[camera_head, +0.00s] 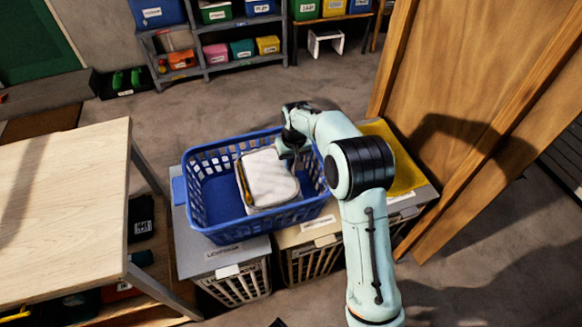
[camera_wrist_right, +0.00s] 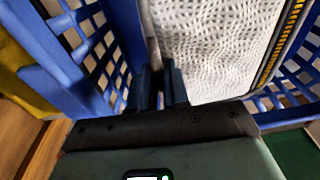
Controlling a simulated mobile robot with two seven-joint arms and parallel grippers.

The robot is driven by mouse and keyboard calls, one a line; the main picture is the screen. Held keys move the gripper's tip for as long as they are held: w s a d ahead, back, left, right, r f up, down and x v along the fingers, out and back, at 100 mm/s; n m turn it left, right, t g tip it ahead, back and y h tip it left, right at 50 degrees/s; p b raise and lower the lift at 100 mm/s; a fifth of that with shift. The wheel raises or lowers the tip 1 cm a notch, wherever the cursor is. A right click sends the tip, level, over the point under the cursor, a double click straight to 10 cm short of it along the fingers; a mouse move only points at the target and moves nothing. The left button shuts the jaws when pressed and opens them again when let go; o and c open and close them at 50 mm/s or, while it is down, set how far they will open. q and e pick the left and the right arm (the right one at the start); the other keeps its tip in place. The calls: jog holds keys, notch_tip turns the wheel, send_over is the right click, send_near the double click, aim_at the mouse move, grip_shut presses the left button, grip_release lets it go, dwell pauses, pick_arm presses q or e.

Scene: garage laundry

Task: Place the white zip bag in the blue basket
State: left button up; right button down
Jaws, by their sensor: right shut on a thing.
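The white zip bag (camera_head: 270,178) is within the opening of the blue basket (camera_head: 213,233), toward its right half, as seen in the head view. I cannot tell whether the bag touches the basket's floor. My right gripper (camera_head: 284,152) reaches in over the basket's back right side and is shut on the bag's edge. In the right wrist view, my right gripper (camera_wrist_right: 161,88) pinches the edge of the white mesh bag (camera_wrist_right: 215,45). A dark and yellow zip edge shows along the bag, and the basket's slotted blue walls (camera_wrist_right: 50,60) show on both sides. My left gripper is out of view.
The basket stands on lidded hampers (camera_head: 225,256). A yellow cloth (camera_head: 405,170) lies on the right hamper. A wooden table (camera_head: 65,210) is at left, wooden panels (camera_head: 470,90) at right, and shelves with bins (camera_head: 215,50) at the back. Floor behind the basket is clear.

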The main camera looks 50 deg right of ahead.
notch_tip(320, 180, down, 3)
jog(key=shift+r, duration=0.1)
jog(key=c, duration=1.1)
grip_release()
jog(key=shift+r, duration=0.1)
jog(key=r, duration=0.4)
jog(key=s+r+p, duration=0.1)
jog(key=r, duration=0.6)
jog(key=shift+s+a+r, duration=0.25)
jog(key=shift+r, duration=0.15)
